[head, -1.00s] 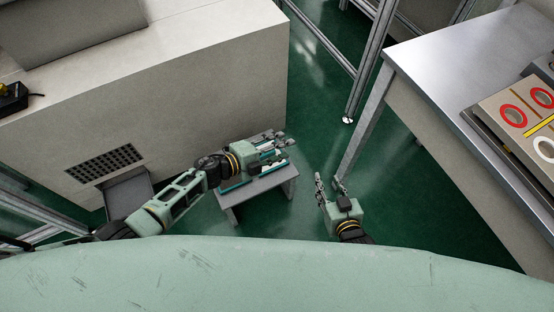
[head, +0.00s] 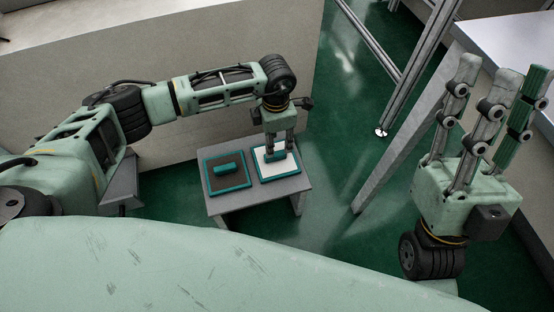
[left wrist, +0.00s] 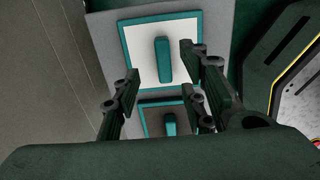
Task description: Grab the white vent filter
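The white vent filter (head: 263,172) is a white panel with a teal frame and a teal bar handle. It lies flat on the right half of a small grey stand (head: 262,194). My left gripper (head: 278,152) points down over its handle. In the left wrist view the white filter (left wrist: 143,55) shows its handle between the spread fingers of my left gripper (left wrist: 160,72), with gaps on both sides. A dark filter (head: 229,182) with a teal frame and handle lies to its left. My right gripper (head: 492,85) is raised at the right, fingers spread upward and empty.
A large pale cabinet (head: 180,45) stands behind the stand. A metal table (head: 500,38) is at the right, partly behind my right gripper. Aluminium frame posts (head: 415,65) stand at the back. Green floor (head: 335,190) is clear right of the stand.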

